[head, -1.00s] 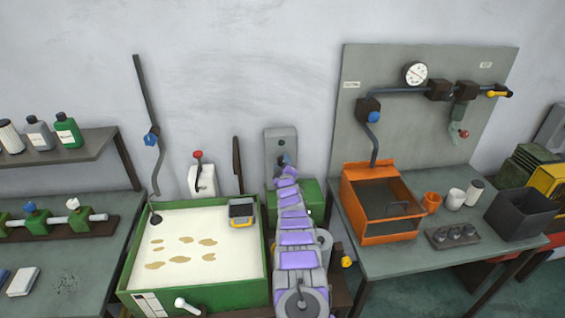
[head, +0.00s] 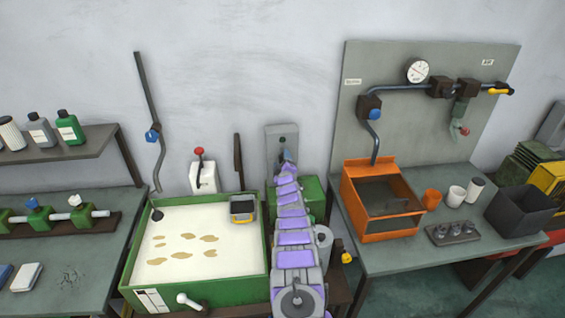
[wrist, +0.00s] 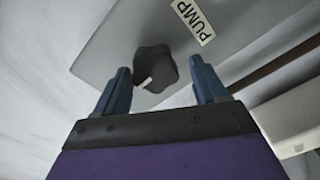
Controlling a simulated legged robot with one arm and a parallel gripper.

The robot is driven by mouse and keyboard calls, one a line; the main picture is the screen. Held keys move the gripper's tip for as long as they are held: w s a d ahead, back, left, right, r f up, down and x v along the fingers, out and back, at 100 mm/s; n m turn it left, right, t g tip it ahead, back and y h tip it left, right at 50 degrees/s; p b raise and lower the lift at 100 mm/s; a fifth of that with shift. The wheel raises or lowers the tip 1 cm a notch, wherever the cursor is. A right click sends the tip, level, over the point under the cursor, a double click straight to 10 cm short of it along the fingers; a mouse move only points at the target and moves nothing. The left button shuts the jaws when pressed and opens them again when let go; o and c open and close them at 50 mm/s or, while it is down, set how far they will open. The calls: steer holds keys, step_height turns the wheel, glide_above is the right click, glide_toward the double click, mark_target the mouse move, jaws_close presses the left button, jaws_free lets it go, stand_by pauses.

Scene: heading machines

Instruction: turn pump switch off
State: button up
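The pump switch is a dark lobed knob (wrist: 155,68) with a white mark, on a grey panel (wrist: 110,50) with a "PUMP" label (wrist: 193,22) in the wrist view. My gripper (wrist: 160,82) is open, its two blue fingers apart on either side of the knob. The knob shows between the fingertips; contact cannot be told. In the head view the grey panel (head: 273,142) stands against the wall, and my gripper (head: 287,157) is in front of it, below the small dark knob (head: 283,140).
A green-framed sand-coloured tank (head: 128,275) is left of my arm. A white container with a red knob (head: 202,178) stands behind it. An orange bin (head: 350,190) sits on the right bench, below a pipe board (head: 420,130). A dark bar (head: 238,160) leans left of the panel.

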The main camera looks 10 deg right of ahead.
mark_target(282, 160)
steer(key=shift+o, duration=0.3)
steer(key=shift+s+d+r, duration=0.1)
steer(key=s, duration=0.3)
steer(key=shift+p, duration=0.35)
steer(key=s+p, duration=0.2)
steer(key=s, duration=1.2)
steer(key=shift+s, duration=0.1)
